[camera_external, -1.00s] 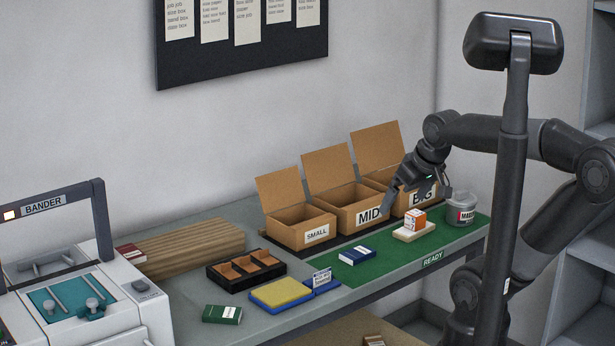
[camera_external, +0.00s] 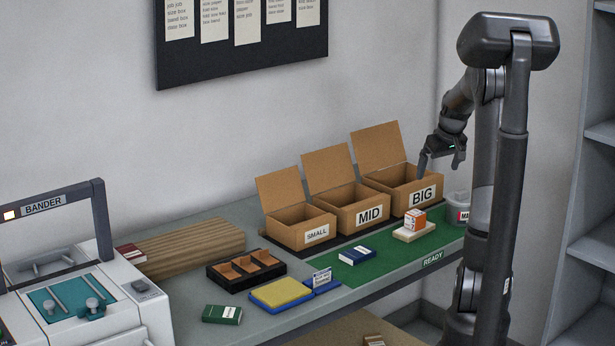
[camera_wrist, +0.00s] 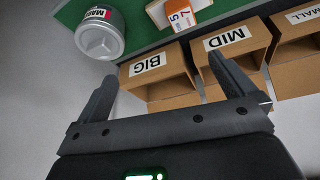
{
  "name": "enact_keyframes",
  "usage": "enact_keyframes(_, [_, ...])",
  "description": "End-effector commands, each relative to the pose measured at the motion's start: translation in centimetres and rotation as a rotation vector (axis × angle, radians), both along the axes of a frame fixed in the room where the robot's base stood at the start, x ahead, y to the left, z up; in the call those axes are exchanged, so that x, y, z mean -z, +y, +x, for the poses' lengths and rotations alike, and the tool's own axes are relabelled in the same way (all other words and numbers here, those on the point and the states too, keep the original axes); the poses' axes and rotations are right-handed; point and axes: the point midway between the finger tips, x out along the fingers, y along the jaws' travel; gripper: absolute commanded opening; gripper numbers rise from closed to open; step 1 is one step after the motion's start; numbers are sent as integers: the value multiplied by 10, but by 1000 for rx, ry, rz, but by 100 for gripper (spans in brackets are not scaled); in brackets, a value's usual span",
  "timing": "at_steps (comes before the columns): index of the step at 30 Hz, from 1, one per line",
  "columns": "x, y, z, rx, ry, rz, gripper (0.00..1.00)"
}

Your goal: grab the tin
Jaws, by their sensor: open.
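The tin (camera_external: 455,209) is a round grey can with a light lid and a dark red-edged label. It stands upright at the right end of the green mat, partly hidden by my column. The tin also shows in the wrist view (camera_wrist: 97,40) at upper left, beyond my left-hand finger. My gripper (camera_external: 441,168) is open and empty, pointing down above the right edge of the BIG box. It is higher than the tin and apart from it. In the wrist view the spread fingers (camera_wrist: 163,70) have nothing between them.
Open cardboard boxes marked BIG (camera_external: 412,190), MID (camera_external: 360,212) and SMALL (camera_external: 300,227) stand in a row behind the mat (camera_external: 385,256). A small orange-and-white box (camera_external: 415,219) sits on a pale block left of the tin. A blue box (camera_external: 357,255) lies farther left.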

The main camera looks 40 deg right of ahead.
Motion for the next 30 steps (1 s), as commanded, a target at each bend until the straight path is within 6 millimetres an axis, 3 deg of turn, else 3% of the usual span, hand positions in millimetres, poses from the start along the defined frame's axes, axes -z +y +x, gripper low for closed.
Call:
enact_keyframes(1, [13, -28, -4, 24, 0, 13, 100])
enact_keyframes(3, [26, -58, -8, 41, -7, 23, 100])
enact_keyframes(6, [41, -93, -15, 63, -18, 31, 100])
enact_keyframes(9, [51, -115, -21, 75, -26, 36, 100])
enact_keyframes(15, [69, -129, -21, 83, -32, 40, 100])
enact_keyframes(21, [98, -131, -9, 81, -31, 41, 100])
enact_keyframes(30, [117, -132, -1, 82, -32, 40, 100])
